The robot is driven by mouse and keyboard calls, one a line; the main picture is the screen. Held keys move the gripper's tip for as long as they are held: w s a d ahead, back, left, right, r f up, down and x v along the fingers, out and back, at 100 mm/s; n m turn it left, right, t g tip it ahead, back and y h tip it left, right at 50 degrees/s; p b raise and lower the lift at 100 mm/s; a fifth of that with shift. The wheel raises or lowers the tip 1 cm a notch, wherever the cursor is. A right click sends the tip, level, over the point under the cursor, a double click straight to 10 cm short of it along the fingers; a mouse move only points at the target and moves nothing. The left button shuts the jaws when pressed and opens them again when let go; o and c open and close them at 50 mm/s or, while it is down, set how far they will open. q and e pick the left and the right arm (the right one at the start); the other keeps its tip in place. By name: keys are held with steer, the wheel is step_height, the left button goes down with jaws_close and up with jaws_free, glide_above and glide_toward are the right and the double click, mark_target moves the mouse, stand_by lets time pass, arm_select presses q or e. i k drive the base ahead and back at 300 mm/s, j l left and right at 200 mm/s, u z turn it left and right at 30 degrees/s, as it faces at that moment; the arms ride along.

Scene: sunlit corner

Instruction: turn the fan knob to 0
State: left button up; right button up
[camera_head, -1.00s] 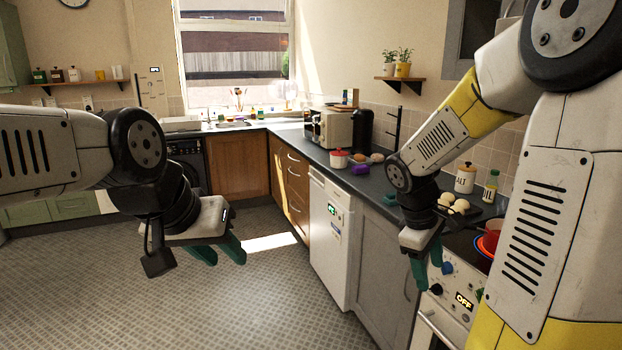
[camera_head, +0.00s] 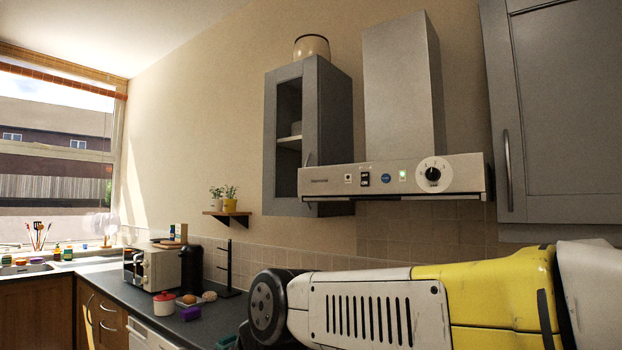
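The fan knob (camera_head: 433,174) is a black knob on a round white dial at the right end of the range hood's front panel (camera_head: 330,180). Its dial marks are too small to read. A green light is lit left of the dial, beside a blue button and a black switch that reads ON. My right arm crosses the lower right of the view, below the hood. My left gripper is out of view.
A grey wall cabinet (camera_head: 335,137) stands left of the hood and another cabinet (camera_head: 560,110) right of it. A small shelf with plants (camera_head: 227,213) is on the wall. Air before the hood is clear.

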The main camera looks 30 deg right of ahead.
mark_target(433, 174)
steer(key=z, duration=1.8)
